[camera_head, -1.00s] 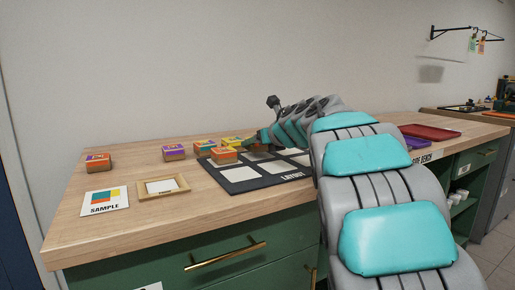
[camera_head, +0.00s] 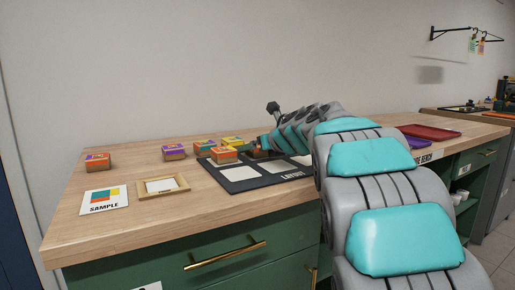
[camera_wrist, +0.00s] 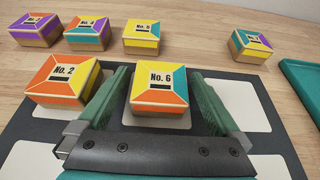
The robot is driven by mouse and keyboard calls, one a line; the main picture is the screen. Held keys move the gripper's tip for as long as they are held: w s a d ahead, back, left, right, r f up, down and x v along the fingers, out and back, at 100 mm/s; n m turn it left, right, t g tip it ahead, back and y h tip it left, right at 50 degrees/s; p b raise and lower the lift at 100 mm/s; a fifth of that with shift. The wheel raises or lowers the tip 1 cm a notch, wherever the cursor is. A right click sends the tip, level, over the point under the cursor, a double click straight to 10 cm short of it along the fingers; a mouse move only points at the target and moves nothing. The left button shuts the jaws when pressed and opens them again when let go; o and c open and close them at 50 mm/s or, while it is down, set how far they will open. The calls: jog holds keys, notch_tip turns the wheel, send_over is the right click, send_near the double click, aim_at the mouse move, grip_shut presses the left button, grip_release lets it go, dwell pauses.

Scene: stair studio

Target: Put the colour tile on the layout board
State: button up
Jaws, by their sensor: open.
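The No. 6 tile, a box with yellow, teal and orange faces, sits on a pale cell of the dark layout board in the wrist view (camera_wrist: 158,88). My gripper (camera_wrist: 162,80) is open, with one green finger on each side of this tile; contact cannot be told. In the head view the tile is mostly hidden by my gripper (camera_head: 262,146). The layout board (camera_head: 243,187) lies on the wooden bench. The No. 2 tile (camera_wrist: 62,80), orange and yellow, sits on the board left of No. 6. The sample card (camera_head: 104,199) shows orange, teal and yellow patches.
Behind the board stand the No. 5 tile (camera_wrist: 155,38), the No. 4 tile (camera_wrist: 88,33) and a purple-orange tile (camera_wrist: 35,29). Another tile (camera_wrist: 250,46) stands apart at the right. A wooden frame (camera_head: 146,193) lies left of the board. A red tray (camera_head: 432,132) is farther right.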

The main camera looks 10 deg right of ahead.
jog(key=shift+r, duration=0.2)
jog(key=v, duration=1.2)
